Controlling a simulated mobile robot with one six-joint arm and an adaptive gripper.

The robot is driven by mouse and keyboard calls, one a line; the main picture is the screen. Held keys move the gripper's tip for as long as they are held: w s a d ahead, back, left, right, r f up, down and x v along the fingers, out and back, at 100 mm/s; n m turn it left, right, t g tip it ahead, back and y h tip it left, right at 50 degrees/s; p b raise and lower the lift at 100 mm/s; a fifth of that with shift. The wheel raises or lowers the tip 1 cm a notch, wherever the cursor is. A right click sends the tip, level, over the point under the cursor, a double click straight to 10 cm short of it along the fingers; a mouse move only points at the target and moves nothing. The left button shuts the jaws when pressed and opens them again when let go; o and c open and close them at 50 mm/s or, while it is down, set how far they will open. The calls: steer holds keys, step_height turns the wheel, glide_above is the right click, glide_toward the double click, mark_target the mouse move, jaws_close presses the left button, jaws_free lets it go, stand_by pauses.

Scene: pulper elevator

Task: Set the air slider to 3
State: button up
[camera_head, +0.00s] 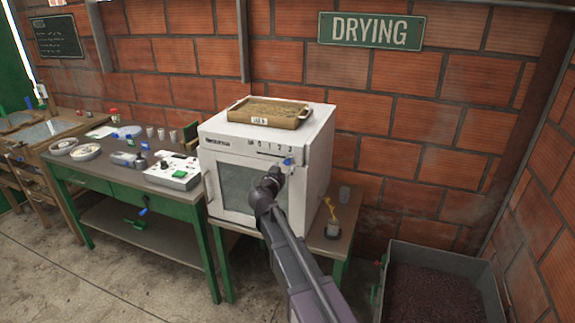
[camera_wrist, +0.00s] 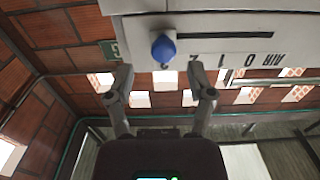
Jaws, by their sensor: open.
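The air slider's blue knob (camera_head: 288,161) sits at the right end of its slot on the upper right front of the white dryer (camera_head: 312,152), under the figure 3 as far as I can tell. My gripper (camera_wrist: 166,84) is open and empty. Its fingertips are apart from the knob, one toward each side of it. In the head view my gripper (camera_head: 271,180) is in front of the dryer, below and left of the knob.
A wooden tray (camera_head: 268,112) lies on the dryer. A green table (camera_head: 120,165) with a control box (camera_head: 174,170) and cups stands left. A small cup (camera_head: 333,229) is beside the dryer. A grey bin (camera_head: 440,254) of dark material stands at the right by the brick wall.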

steer(key=v, duration=0.8)
steer(key=shift+d, duration=0.15)
steer(key=s+d+f+g, duration=1)
steer(key=s+d+f, duration=0.2)
steer(key=d, duration=0.2)
steer(key=s+f+n+g+y, duration=0.2)
steer(key=s+f+g+y, duration=0.1)
steer(key=s, duration=0.4)
steer(key=s+a+f+n+g+y, duration=0.1)
steer(key=s+f+n+g+y, duration=0.2)
steer(key=s, duration=0.4)
steer(key=shift+a+f+y, duration=0.2)
steer(key=shift+f+y, duration=0.1)
steer(key=shift+y, duration=0.6)
stand_by(1.3)
